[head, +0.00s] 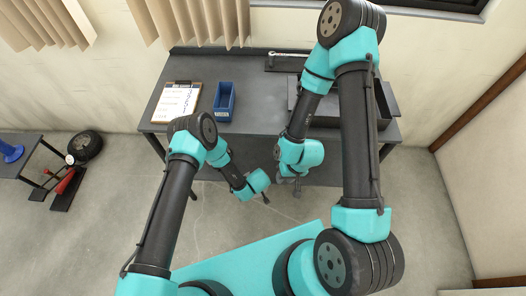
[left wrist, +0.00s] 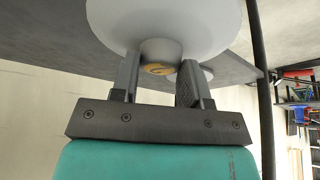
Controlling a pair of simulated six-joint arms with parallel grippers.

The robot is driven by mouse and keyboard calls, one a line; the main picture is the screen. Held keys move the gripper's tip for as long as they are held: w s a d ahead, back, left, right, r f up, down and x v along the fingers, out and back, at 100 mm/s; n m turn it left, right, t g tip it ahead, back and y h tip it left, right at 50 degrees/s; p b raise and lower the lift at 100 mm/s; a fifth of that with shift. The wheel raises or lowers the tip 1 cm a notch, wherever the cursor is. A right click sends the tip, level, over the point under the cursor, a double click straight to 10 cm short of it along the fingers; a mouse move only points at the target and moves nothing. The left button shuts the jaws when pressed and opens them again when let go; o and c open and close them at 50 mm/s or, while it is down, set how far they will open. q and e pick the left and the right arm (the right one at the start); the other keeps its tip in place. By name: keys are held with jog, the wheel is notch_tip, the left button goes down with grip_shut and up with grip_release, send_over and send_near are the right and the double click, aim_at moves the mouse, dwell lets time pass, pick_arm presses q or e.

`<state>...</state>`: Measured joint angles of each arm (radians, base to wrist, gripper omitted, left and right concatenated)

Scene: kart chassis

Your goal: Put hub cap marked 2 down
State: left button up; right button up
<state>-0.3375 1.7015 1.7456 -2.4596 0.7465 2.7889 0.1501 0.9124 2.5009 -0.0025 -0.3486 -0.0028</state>
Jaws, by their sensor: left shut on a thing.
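In the left wrist view a white round hub cap (left wrist: 205,22) fills the top, with a grey knob at its middle and a yellow mark (left wrist: 160,69) I cannot read clearly. My left gripper (left wrist: 163,82) has its two fingers on either side of the knob and is shut on it. In the head view my left gripper (head: 265,197) hangs in front of the workbench's front edge, and the hub cap cannot be made out there. My right gripper (head: 297,185) points down near the bench's front edge, right of the left one; its finger opening is too small to judge.
The grey workbench (head: 255,107) carries a clipboard (head: 177,101), a blue bin (head: 225,101), a wrench (head: 290,55) and a dark box (head: 385,100) at the right. A wheel (head: 85,147) and a red object (head: 65,181) are at the left, beside a small table (head: 30,160).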

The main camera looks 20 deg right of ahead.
pick_arm(q)
jog(key=w+d, duration=0.1)
jog(key=w, duration=0.3)
jog(key=w+d+f, duration=0.1)
jog(key=w, duration=0.4)
jog(key=w+d, duration=0.2)
jog(key=w, duration=0.3)
jog(key=shift+w+f, duration=0.2)
jog(key=shift+w, duration=0.1)
jog(key=shift+w+d, duration=0.15)
jog(key=shift+w, duration=0.1)
jog(key=shift+f, duration=1.75)
jog(key=shift+f, duration=0.1)
jog(key=o, duration=1)
jog(key=shift+s, duration=0.1)
jog(key=v, duration=1.2)
